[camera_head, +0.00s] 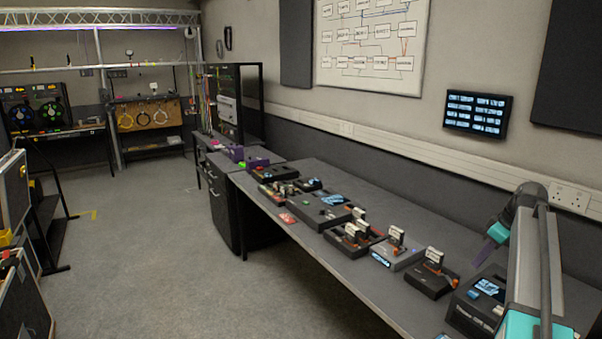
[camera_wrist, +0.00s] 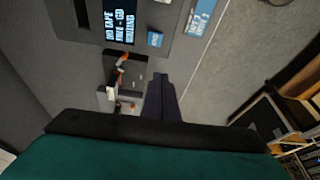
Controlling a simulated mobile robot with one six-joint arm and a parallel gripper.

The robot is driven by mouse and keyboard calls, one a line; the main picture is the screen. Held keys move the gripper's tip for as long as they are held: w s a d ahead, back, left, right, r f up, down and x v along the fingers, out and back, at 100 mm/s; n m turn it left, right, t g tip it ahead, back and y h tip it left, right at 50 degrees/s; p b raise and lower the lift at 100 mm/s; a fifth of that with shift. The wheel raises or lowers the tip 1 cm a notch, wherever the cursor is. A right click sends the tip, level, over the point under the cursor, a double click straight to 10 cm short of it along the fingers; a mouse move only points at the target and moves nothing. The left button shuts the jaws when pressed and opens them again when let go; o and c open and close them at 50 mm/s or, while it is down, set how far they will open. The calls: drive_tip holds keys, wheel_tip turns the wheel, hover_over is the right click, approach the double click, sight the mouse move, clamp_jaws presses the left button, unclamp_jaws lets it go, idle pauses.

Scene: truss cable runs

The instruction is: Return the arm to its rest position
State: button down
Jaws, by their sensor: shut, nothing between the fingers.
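My arm (camera_head: 535,262) rises at the right of the head view, grey with teal joints, and bends over at the top. My gripper (camera_head: 482,260) hangs from it on the left, pointing down and left above the right part of the long bench. In the wrist view my gripper (camera_wrist: 160,80) shows as two dark fingers closed together, with nothing held. Below it in that view are a grey bench device with a lit screen (camera_wrist: 119,22) and a smaller dark unit (camera_wrist: 118,72).
The long dark bench (camera_head: 290,174) carries several boxes and connector units. A dark device with a screen (camera_head: 487,288) stands just below my gripper. A wall display (camera_head: 477,114) is behind. Open floor (camera_head: 170,260) lies left of the bench, with cases (camera_head: 20,300) at the far left.

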drive_tip(key=s+a+f+m+g, duration=0.2)
drive_tip(key=s+a+f+m, duration=0.1)
drive_tip(key=a+f, duration=1.6)
drive_tip(key=s+a+f+m+g+h, duration=0.15)
drive_tip(key=s+a+f+m, duration=0.25)
drive_tip(key=s+a+f, duration=1.25)
drive_tip(key=s+f+g+b, duration=0.2)
drive_tip(key=s+f+b, duration=0.3)
drive_tip(key=s+f, duration=0.7)
drive_tip(key=s+f+g+b, duration=0.3)
drive_tip(key=s+f+b, duration=0.2)
drive_tip(key=s+f, duration=0.7)
wheel_tip(320, 180, down, 6)
drive_tip(key=shift+a+f+h, duration=0.1)
drive_tip(key=shift+a+h, duration=0.25)
